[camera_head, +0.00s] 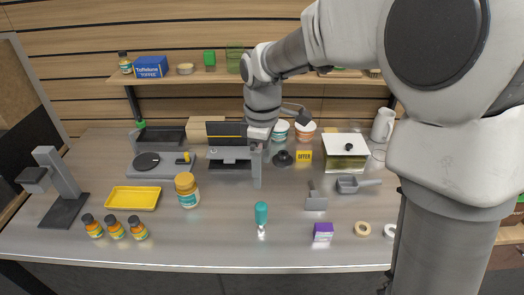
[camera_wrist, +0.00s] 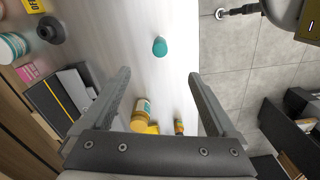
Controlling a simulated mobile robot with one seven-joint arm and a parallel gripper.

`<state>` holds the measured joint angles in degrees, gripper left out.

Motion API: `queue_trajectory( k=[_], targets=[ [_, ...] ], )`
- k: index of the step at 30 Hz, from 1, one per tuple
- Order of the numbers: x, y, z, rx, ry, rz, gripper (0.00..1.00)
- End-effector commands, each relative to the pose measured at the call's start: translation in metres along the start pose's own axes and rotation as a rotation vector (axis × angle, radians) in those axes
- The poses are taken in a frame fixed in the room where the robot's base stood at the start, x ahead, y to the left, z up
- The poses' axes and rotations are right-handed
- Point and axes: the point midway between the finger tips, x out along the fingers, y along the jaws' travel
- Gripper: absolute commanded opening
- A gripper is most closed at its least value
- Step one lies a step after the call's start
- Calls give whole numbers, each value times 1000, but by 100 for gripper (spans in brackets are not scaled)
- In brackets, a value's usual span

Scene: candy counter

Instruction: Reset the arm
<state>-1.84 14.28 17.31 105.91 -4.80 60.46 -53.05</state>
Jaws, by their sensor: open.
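My gripper (camera_wrist: 158,74) is open, with its two fingers wide apart and nothing between them in the wrist view. In the head view my gripper (camera_head: 240,166) hangs above the back middle of the counter (camera_head: 210,238), in front of a black-and-grey device (camera_head: 226,130). My arm comes in from the upper right. A teal-topped item (camera_head: 261,213) stands on the counter in front of the gripper; its teal top (camera_wrist: 159,46) shows beyond the fingertips in the wrist view. A jar with a yellow-orange lid (camera_head: 187,189) stands left of the gripper.
A yellow tray (camera_head: 134,197), several small bottles (camera_head: 115,228) and a grey stand (camera_head: 58,190) are at left. A glass box with a white lid (camera_head: 345,150), a metal scoop (camera_head: 357,184), a purple box (camera_head: 323,232) and tape rolls (camera_head: 362,228) are at right. The front middle is mostly clear.

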Motion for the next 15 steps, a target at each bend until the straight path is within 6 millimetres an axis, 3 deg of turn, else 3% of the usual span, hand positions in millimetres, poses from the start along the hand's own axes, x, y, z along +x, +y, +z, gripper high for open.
queue_trajectory(
  k=[6, 15],
  targets=[
    [-31, 0, 0, 1, 1, 1, 93],
    [-43, -3, 5, 29, 1, 14, 93]
  ],
)
